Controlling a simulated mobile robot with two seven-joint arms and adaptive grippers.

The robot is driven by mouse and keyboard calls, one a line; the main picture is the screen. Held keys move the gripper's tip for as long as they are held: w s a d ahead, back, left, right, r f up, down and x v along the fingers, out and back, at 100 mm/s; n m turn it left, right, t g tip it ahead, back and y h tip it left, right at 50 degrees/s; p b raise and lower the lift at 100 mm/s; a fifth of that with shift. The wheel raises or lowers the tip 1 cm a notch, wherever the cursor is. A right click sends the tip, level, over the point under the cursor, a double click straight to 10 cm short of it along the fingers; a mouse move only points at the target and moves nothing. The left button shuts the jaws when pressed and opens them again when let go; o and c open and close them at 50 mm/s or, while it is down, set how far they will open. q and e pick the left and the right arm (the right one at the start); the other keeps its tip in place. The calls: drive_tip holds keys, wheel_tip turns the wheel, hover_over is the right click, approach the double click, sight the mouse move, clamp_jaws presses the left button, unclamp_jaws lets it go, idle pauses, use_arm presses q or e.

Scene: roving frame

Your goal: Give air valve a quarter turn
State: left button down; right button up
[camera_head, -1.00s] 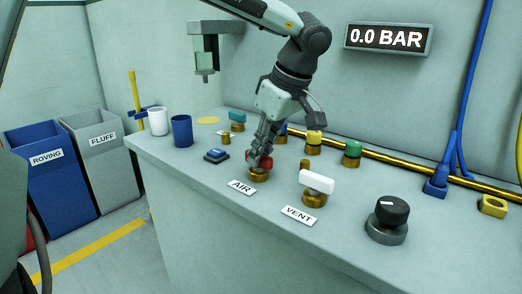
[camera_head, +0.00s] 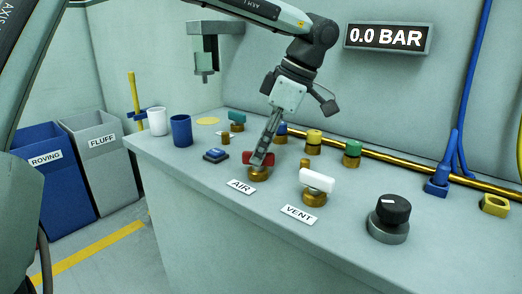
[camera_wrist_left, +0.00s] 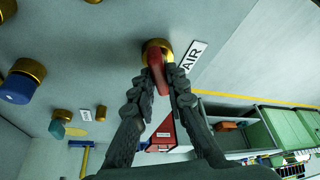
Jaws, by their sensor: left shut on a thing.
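The air valve has a red handle (camera_head: 249,158) on a brass base (camera_head: 259,174), behind the AIR label (camera_head: 241,187). My left gripper (camera_head: 263,157) reaches down from above and is shut on the red handle. In the left wrist view the handle (camera_wrist_left: 158,72) lies between the two fingertips of my left gripper (camera_wrist_left: 160,98), above the brass base (camera_wrist_left: 153,47). The fingers cover part of the handle. My right gripper does not show.
The vent valve with a white handle (camera_head: 317,180) stands to the right, near a black knob (camera_head: 393,209). A blue button (camera_head: 216,155) and a blue cup (camera_head: 181,131) are to the left. Yellow (camera_head: 313,138) and green (camera_head: 352,149) valves stand behind. The wall display (camera_head: 388,38) reads 0.0 BAR.

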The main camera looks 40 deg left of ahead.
use_arm(q)
drive_tip(key=shift+r+n+g+h, duration=0.1)
drive_tip(key=shift+n+g+h, duration=0.2)
drive_tip(key=shift+n, duration=0.7)
drive_tip(key=shift+w+a+n+g+p, duration=0.1)
drive_tip(key=shift+n+g+p, duration=0.2)
drive_tip(key=shift+n, duration=0.6)
drive_tip(key=n+h, duration=0.1)
drive_tip(key=n, duration=0.2)
drive_tip(key=shift+a+n+g+p, duration=0.1)
drive_tip(key=shift+n+g+p, duration=0.2)
drive_tip(key=shift+g, duration=0.1)
drive_tip(key=n+h, duration=0.1)
drive_tip(key=n, duration=0.2)
drive_tip(key=shift+w+n+h, duration=0.1)
drive_tip(key=shift+n+h, duration=0.2)
drive_tip(key=shift+h, duration=0.1)
drive_tip(key=shift+a+n, duration=0.1)
drive_tip(key=shift+n, duration=0.4)
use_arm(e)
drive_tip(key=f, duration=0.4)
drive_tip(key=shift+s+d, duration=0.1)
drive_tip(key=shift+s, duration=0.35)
use_arm(q)
drive_tip(key=c, duration=1.5)
unclamp_jaws()
drive_tip(key=shift+c, duration=0.2)
